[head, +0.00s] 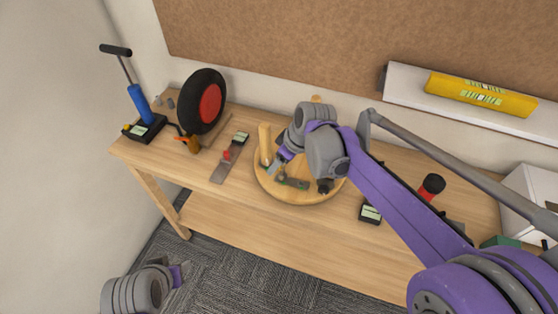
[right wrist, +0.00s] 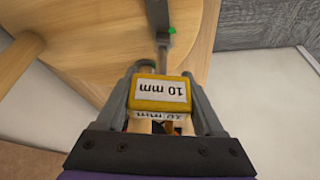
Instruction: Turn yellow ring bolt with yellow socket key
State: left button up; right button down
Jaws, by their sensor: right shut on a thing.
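My right gripper (right wrist: 160,95) is shut on the yellow socket key (right wrist: 160,88), a yellow block labelled "10 mm", in the right wrist view. In the head view, my right gripper (head: 275,166) is above the left part of the round wooden board (head: 310,199). A dark metal bar (head: 293,183) lies on the board; it also shows in the right wrist view (right wrist: 158,14), with green marks near it. I cannot make out the yellow ring bolt; the key's working end is hidden. My left gripper (head: 177,274) is low at the left, its fingers unclear.
Left on the wooden table (head: 235,195) are a blue pump (head: 141,104), a black wheel with a red hub (head: 207,102) and a flat metal tool (head: 221,172). A black box (head: 370,212) and a red-and-black item (head: 431,187) lie right. A yellow level (head: 480,93) is above.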

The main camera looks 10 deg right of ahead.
jog(key=m+h, duration=0.1)
jog(key=m, duration=0.1)
jog(key=m+t, duration=0.1)
jog(key=m, duration=0.1)
jog(key=shift+w+d+m+h, duration=0.1)
jog(key=shift+d+m+h, duration=0.05)
jog(key=shift+m+h, duration=0.25)
pick_arm(q)
jog(key=shift+r, duration=0.1)
pick_arm(e)
jog(key=m, duration=0.1)
jog(key=m+h, duration=0.1)
jog(key=m, duration=0.3)
jog(key=shift+d+h, duration=0.3)
jog(key=shift+h, duration=0.1)
jog(key=shift+n, duration=0.5)
jog(key=shift+r+p, duration=1.4)
jog(key=shift+r, duration=0.95)
pick_arm(q)
jog(key=r, duration=0.1)
jog(key=w+r, duration=0.1)
jog(key=r, duration=0.1)
jog(key=shift+w+r, duration=0.25)
jog(key=shift+r, duration=0.05)
pick_arm(e)
jog(key=shift+w+f, duration=0.1)
pick_arm(q)
jog(key=shift+s, duration=0.2)
pick_arm(e)
jog(key=shift+s, duration=0.2)
